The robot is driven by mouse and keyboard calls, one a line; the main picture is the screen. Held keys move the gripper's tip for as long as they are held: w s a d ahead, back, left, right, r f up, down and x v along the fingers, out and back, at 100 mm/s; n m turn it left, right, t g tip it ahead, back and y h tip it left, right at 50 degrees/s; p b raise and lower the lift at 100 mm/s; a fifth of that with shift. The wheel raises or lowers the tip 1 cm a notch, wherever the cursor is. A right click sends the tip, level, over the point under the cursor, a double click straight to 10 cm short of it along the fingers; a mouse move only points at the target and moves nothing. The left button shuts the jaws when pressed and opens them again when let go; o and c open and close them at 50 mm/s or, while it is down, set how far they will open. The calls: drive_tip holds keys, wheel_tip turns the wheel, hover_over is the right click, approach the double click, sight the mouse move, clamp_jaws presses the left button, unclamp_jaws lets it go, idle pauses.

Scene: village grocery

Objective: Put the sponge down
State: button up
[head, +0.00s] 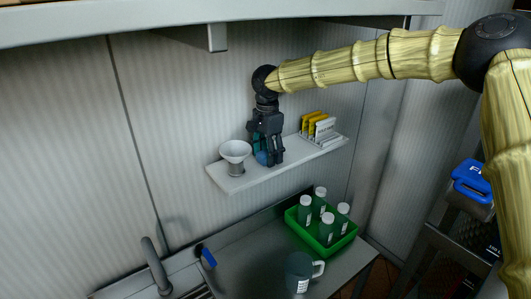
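My gripper (268,156) points down at the narrow white shelf (224,182) on the wall, between a white funnel-shaped cup and a small rack. A small blue piece (261,158) shows at its fingertips, low against the shelf. It may be the sponge, but the dark fingers cover much of it. A teal patch shows higher up beside the fingers. I cannot tell whether the fingers are closed on the blue piece or whether it rests on the shelf.
The white cup (235,152) stands close left of my gripper. The rack (322,132) with yellow and white upright pieces stands right. An upper shelf (215,22) overhangs.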

sight(267, 152)
drive_tip(key=shift+r+b, duration=1.8)
drive_tip(key=shift+r, duration=2.1)
